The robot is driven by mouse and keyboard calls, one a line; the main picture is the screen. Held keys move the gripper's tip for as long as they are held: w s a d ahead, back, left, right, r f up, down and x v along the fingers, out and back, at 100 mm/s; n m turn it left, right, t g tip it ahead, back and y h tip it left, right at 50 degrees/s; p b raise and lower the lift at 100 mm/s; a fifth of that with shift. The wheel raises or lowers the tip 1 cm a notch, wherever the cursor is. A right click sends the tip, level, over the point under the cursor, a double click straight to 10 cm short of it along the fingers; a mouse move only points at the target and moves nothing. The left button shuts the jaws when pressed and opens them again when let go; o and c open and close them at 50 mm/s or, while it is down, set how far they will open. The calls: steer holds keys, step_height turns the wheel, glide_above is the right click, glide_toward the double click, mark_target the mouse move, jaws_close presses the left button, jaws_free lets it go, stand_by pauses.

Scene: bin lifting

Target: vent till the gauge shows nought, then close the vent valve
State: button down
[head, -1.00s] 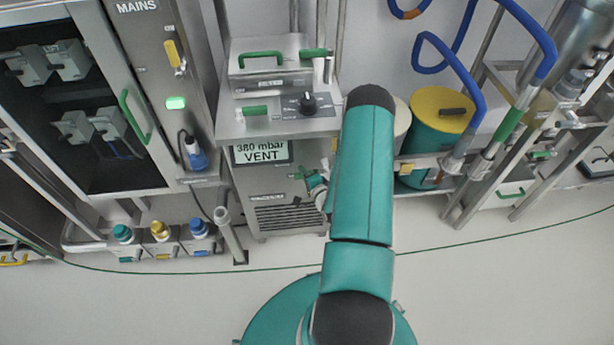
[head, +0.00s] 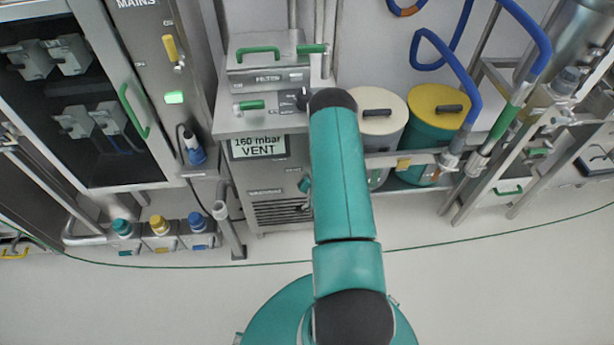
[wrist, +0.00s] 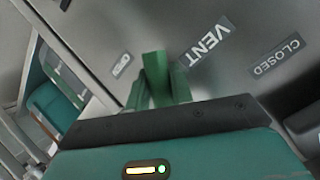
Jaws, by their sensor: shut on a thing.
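The gauge display (head: 259,146) on the grey cabinet reads 160 mbar, with VENT beneath. In the wrist view, a green vent valve handle (wrist: 154,68) stands out from the grey panel, left of the VENT label (wrist: 208,42). My gripper (wrist: 160,95) is shut on this handle at its base. A CLOSED label (wrist: 275,57) is farther right; the handle does not point at it. A small label (wrist: 122,65), too small to read, lies left of the handle. In the head view my arm covers the valve and most of the gripper.
White (head: 379,118) and yellow-lidded (head: 439,101) drums stand to the right behind a rail.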

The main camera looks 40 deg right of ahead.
steer(key=shift+s+d+f+n+g+h, duration=0.2)
steer(key=shift+s+d+n+g+h, duration=0.1)
steer(key=shift+s+d+n+h, duration=0.3)
steer(key=shift+s+d+f+n+g+h, duration=0.3)
steer(key=shift+d+n+h, duration=0.15)
steer(key=shift+d+n, duration=0.35)
steer(key=shift+s+d+f+n+g+h, duration=0.15)
steer(key=shift+s+d+n+g+h, duration=0.2)
steer(key=shift+d+n+h, duration=0.35)
steer(key=shift+s+a, duration=0.1)
steer(key=c, duration=1.2)
jaws_free()
steer(key=shift+c, duration=0.2)
steer(key=shift+a, duration=0.1)
steer(key=v, duration=1.3)
steer(key=shift+s+r, duration=0.3)
